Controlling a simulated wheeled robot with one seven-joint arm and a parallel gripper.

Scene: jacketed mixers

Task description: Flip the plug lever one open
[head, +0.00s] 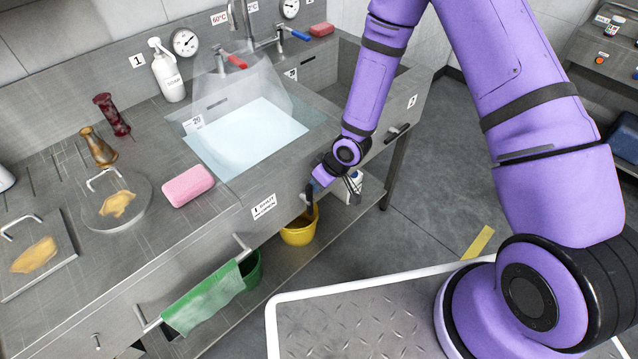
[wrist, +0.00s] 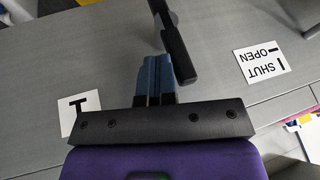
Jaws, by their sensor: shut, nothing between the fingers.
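The plug lever (wrist: 179,53) has a black grip on a grey metal arm. In the wrist view it sticks out slanting in front of the panel, just right of my fingertips. In the head view the lever (head: 309,196) shows dark at the front of the left sink, above the yellow bucket. My gripper (wrist: 154,66) has its blue fingers together, empty, close beside the grip; I cannot tell whether they touch it. In the head view my gripper (head: 320,180) is at the sink front, partly covering the lever. The SHUT/OPEN label (wrist: 262,62) is on the panel, upside down.
A yellow bucket (head: 299,231) stands below the lever. A green cloth (head: 205,298) hangs on a rail at the left. Another black handle (head: 397,133) is on the right sink front. A ribbed metal platform (head: 375,315) lies in the foreground. The floor to the right is mostly clear.

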